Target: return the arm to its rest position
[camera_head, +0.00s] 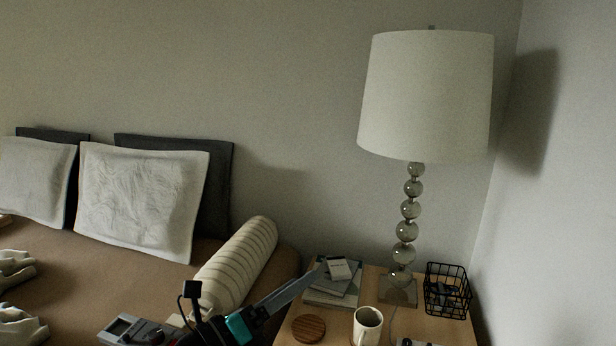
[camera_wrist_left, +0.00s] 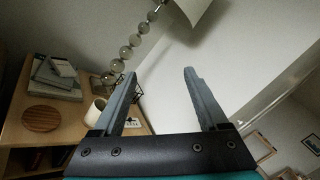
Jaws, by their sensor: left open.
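My left gripper (camera_head: 298,286) comes in from the bottom of the head view, in front of the bed and the left side of the nightstand. In the left wrist view its two grey fingers (camera_wrist_left: 158,84) stand wide apart with nothing between them. Behind the fingers are the bare wall and part of the lamp. The dark arm section with a teal band (camera_head: 240,326) is mine. My right gripper shows in neither view.
A wooden nightstand (camera_head: 455,333) holds a lamp (camera_head: 427,95), a mug (camera_head: 367,325), a round wooden coaster (camera_head: 309,328), books (camera_head: 322,298) and a black wire basket (camera_head: 447,290). The bed (camera_head: 85,270) with pillows and a striped bolster (camera_head: 238,262) lies left. Space above the bed is clear.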

